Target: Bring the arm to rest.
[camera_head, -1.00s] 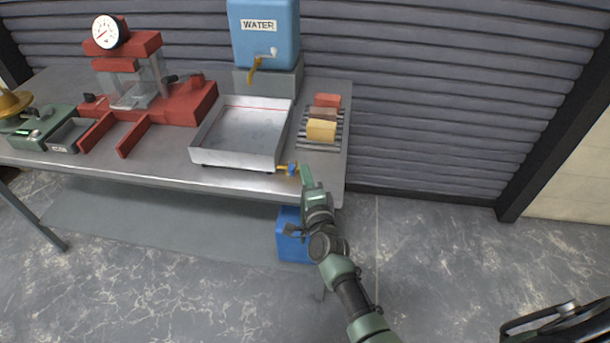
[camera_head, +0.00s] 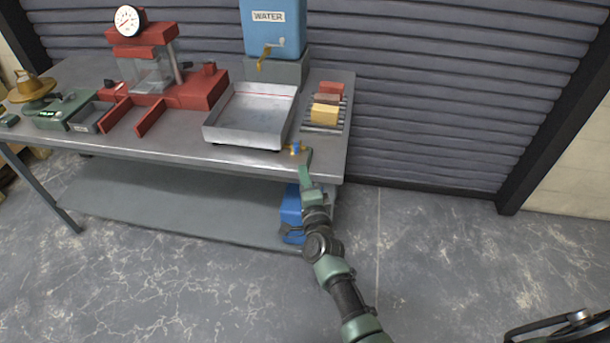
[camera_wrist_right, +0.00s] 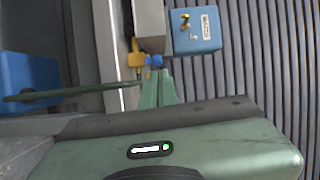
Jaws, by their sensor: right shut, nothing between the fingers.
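My right arm reaches up from the bottom of the head view, and its gripper (camera_head: 304,168) is at the table's front edge. The gripper is shut and empty. In the right wrist view its green fingertips (camera_wrist_right: 157,80) are together, close to a brass valve with a blue handle (camera_wrist_right: 154,60). In the head view that valve (camera_head: 295,148) sticks out at the tray's front right corner, just beyond the fingertips. I cannot tell whether they touch it. My left gripper is not in view.
The metal table (camera_head: 180,162) holds a shallow tray (camera_head: 250,116), a blue water tank (camera_head: 272,30), a red press (camera_head: 203,88) and a rack with sponge-like blocks (camera_head: 325,114). A blue container (camera_head: 291,207) stands under the table.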

